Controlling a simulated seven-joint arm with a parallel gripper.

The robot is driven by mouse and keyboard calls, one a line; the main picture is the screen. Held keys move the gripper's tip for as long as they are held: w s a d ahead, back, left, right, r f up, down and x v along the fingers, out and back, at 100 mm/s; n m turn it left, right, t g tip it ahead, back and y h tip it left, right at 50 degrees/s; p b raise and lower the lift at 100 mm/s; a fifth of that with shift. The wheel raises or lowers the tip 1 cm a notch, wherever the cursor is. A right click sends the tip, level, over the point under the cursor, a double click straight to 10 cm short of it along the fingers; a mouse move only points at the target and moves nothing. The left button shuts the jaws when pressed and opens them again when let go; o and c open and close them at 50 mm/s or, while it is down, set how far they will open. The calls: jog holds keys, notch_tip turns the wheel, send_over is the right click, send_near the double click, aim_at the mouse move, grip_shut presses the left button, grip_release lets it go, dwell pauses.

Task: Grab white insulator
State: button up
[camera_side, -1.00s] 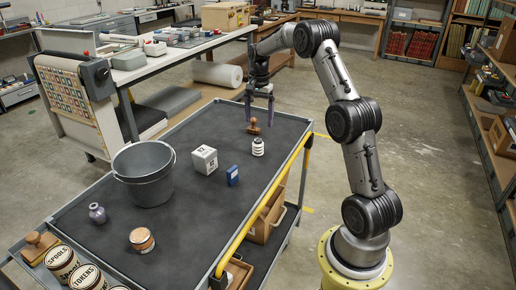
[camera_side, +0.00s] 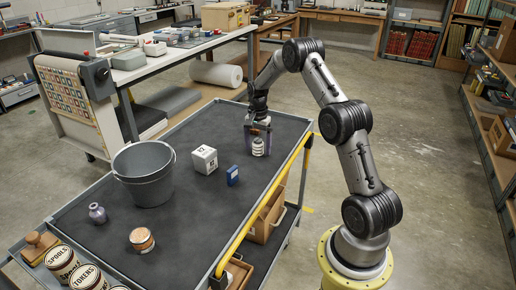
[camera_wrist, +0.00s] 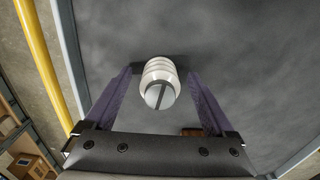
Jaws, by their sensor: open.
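In the wrist view the fingers (camera_wrist: 160,95) stand on either side of the insulator, with a gap on both sides. The insulator is partly overlapped by the gripper in the side view.
A white box (camera_side: 204,160) and a small blue box (camera_side: 232,175) stand left of the insulator. A brown wooden piece (camera_wrist: 192,131) shows behind my gripper. The yellow rail (camera_wrist: 41,60) edges the cart.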

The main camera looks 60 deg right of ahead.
jog(key=c, duration=1.4)
grip_shut()
jog(key=shift+r, duration=0.15)
